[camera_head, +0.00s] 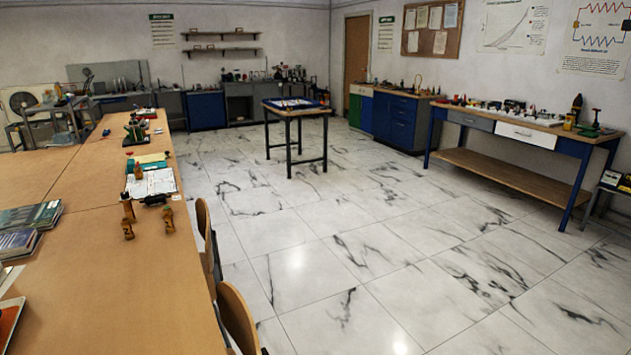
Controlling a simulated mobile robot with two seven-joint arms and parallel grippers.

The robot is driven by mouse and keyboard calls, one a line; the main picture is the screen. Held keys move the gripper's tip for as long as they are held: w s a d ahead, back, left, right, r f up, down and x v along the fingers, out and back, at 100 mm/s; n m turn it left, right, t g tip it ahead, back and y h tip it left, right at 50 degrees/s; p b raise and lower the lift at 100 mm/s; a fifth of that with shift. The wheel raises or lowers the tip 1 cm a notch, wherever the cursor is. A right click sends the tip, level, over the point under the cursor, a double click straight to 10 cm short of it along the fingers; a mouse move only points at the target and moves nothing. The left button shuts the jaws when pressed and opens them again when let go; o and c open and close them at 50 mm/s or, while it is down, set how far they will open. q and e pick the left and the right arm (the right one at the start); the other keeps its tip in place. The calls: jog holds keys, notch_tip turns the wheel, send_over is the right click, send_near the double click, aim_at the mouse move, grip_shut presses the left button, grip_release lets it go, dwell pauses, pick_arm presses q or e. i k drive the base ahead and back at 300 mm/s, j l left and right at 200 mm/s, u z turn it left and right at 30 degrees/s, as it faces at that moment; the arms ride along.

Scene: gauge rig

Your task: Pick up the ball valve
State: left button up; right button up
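I cannot single out a ball valve for sure. Two small brass-coloured fittings stand on the long wooden table (80,290) at the left: one fitting (127,229) and, to its right, another fitting (168,219). A taller brown and black object (127,207) stands just behind them. They are too small to tell whether one is the valve. Small items on the far benches are also too small to identify. Neither of my grippers is in view.
Chairs (238,318) stand along the long table's right side. A small table (296,112) with a blue tray stands mid-room. A workbench (510,125) with several small items runs along the right wall. Blue cabinets (394,116) stand behind. The marble floor (330,250) between is clear.

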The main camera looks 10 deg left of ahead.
aim_at(138, 172)
jog(key=i+l, duration=0.15)
jog(key=l, duration=0.2)
jog(key=i+l, duration=0.15)
jog(key=l, duration=0.2)
jog(key=i+l, duration=0.2)
jog(key=l, duration=0.15)
jog(key=i+l+u, duration=0.1)
jog(key=i+l, duration=0.25)
jog(key=i, duration=0.25)
jog(key=i+l, duration=0.45)
jog(key=i, duration=0.2)
jog(key=i+j+u, duration=0.15)
jog(key=i+u, duration=0.55)
jog(key=i, duration=0.2)
jog(key=i+u, duration=0.35)
jog(key=i, duration=1.8)
jog(key=i+u, duration=0.15)
jog(key=i, duration=0.4)
jog(key=i+u, duration=0.2)
jog(key=i, duration=0.3)
jog(key=i+l+u, duration=0.15)
jog(key=i, duration=0.4)
